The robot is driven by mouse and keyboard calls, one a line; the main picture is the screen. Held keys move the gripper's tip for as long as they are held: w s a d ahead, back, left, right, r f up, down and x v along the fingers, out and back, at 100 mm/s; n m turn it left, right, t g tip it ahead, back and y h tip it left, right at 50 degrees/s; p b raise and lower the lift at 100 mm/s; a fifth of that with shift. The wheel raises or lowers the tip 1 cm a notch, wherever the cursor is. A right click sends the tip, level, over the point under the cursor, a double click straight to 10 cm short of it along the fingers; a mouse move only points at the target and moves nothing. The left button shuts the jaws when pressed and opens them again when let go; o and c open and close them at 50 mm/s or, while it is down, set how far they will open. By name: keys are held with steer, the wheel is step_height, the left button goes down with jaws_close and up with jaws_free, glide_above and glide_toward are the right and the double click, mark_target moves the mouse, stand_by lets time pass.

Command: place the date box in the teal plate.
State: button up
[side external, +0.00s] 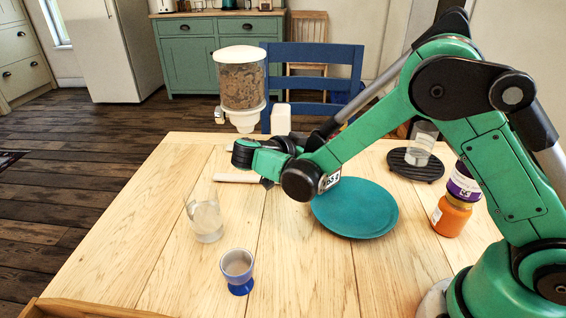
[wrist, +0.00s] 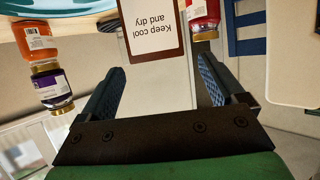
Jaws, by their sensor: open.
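A white box with a brown-edged panel reading "Keep cool and dry" (wrist: 155,30), which I take for the date box, appears between the fingers of my gripper (wrist: 161,64) in the wrist view. My gripper is open; contact with the box cannot be made out. In the side view a white box (side external: 281,118) shows above my wrist, its lower part hidden; it looks like the same one. My arm hides most of the gripper there. The teal plate (side external: 356,222) lies empty at the table's middle right, partly behind my forearm. Its edge shows in the wrist view (wrist: 70,7).
A cereal dispenser (side external: 242,85) stands behind my wrist. A glass (side external: 205,220) and blue cup (side external: 239,268) stand in front. A purple jar (side external: 464,183) sits on an orange jar (side external: 451,216) at right. A red jar (wrist: 205,14) is beside the box.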

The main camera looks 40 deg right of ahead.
steer(key=v, duration=0.8)
steer(key=s+d+r+n+t+y, duration=0.1)
steer(key=s+d+n+t+y, duration=0.1)
steer(key=s+n+t+y, duration=0.5)
steer(key=s+n+y, duration=0.2)
steer(key=n+y, duration=0.4)
steer(key=n, duration=0.5)
steer(key=shift+s+d+r+y, duration=0.3)
